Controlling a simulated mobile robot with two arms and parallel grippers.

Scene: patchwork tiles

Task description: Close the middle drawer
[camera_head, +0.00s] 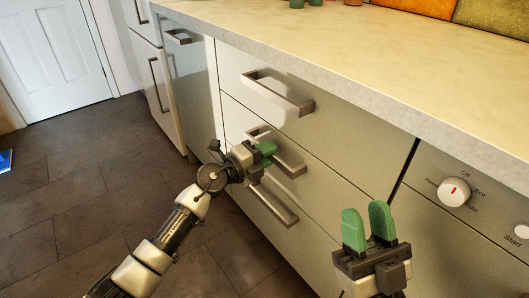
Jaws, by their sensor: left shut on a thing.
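The middle drawer's front (312,182) is a pale panel between the top and bottom drawers in the head view. It looks flush or almost flush with its neighbours; a small gap cannot be ruled out. Its metal bar handle (290,166) is partly hidden by my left gripper (267,152). My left gripper has green fingers and is shut on that handle. My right gripper (368,229) is raised in front of the cabinet at the lower right, with its two green fingers slightly apart and nothing between them.
The top drawer handle (278,95) and bottom drawer handle (273,206) stick out above and below. A countertop (380,65) overhangs the drawers. An appliance with a white knob (454,192) stands at right. The tiled floor (75,180) at left is mostly clear.

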